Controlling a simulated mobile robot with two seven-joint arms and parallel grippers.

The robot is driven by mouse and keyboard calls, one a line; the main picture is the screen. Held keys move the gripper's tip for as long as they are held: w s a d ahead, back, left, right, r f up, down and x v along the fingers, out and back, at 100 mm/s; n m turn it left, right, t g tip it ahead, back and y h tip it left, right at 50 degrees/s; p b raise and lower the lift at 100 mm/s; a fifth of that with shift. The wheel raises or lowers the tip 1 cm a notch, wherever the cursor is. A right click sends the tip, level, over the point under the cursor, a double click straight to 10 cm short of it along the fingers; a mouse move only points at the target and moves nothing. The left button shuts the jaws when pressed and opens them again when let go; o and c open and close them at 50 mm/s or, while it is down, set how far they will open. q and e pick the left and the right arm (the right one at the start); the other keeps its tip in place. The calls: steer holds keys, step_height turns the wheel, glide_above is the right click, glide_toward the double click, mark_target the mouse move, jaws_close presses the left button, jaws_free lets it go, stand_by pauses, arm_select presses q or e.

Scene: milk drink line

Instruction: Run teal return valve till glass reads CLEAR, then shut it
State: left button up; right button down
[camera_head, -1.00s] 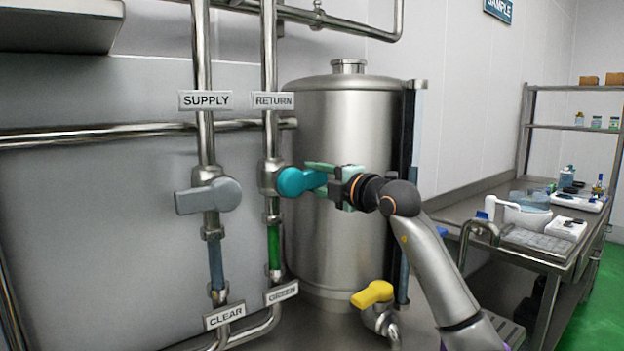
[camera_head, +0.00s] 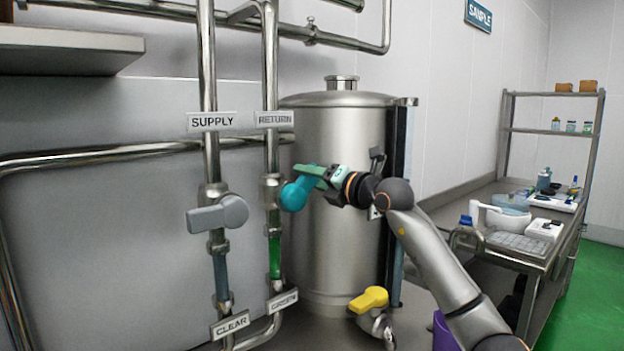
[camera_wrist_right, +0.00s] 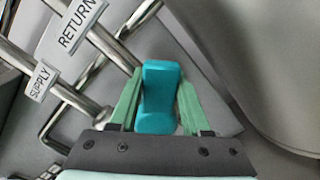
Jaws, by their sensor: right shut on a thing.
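The teal return valve handle (camera_head: 294,194) sits on the RETURN pipe in the head view, pointing right and tilted a little upward. My right gripper (camera_head: 306,182) is shut on it; in the right wrist view the teal handle (camera_wrist_right: 157,97) stands between both green fingers. Below the valve, the return sight glass (camera_head: 275,256) is green, and the tag under it (camera_head: 282,300) reads GREEN. The grey supply valve handle (camera_head: 217,215) is on the left pipe. Its glass (camera_head: 221,278) looks grey-blue, with a CLEAR tag (camera_head: 230,324) below. My left gripper is not in view.
A steel tank (camera_head: 345,130) stands close behind the right gripper. A yellow valve handle (camera_head: 369,299) sits low at its front. A steel bench (camera_head: 480,195) with lab items is at the right. A grey shelf (camera_head: 70,50) juts out at upper left.

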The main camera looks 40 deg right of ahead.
mark_target(294, 186)
steer(key=n, duration=0.1)
steer(key=a+r+n, duration=0.1)
steer(key=n, duration=0.1)
steer(key=a+n, duration=0.1)
steer(key=shift+s+r+n, duration=0.1)
steer(key=shift+r+n, duration=0.15)
steer(key=shift+n, duration=0.05)
steer(key=shift+a+r+n, duration=0.1)
steer(key=shift+a+n, duration=0.5)
steer(key=shift+n, duration=0.65)
steer(key=shift+a+r+n, duration=0.1)
steer(key=shift+a+n, duration=0.45)
steer(key=shift+n, duration=0.7)
steer(key=shift+c, duration=1.8)
jaws_free()
